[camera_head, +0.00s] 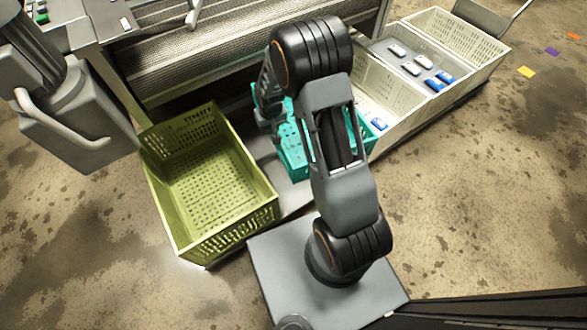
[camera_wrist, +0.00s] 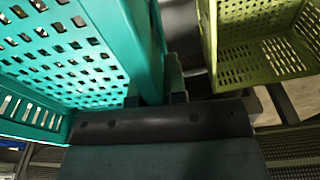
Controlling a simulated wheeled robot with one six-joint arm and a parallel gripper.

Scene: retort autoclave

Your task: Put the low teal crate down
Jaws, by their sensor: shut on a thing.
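The low teal crate (camera_head: 292,158) is in the middle of the head view, partly hidden behind my arm. It looks empty where its perforated floor shows. In the wrist view the teal crate (camera_wrist: 70,60) fills the upper left. My gripper (camera_wrist: 160,92) is shut on the crate's wall, on the side facing the green crate. In the head view my gripper (camera_head: 268,118) is mostly hidden by my arm at the crate's left side. I cannot tell whether the crate's underside touches the grey surface below it.
An empty olive-green crate (camera_head: 205,180) stands close to the left. Cream crates (camera_head: 455,38) stand in a row to the right, some holding blue and white packs (camera_head: 440,82). A grey machine with a ribbed front (camera_head: 215,70) is behind. Open floor (camera_head: 480,190) lies at right.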

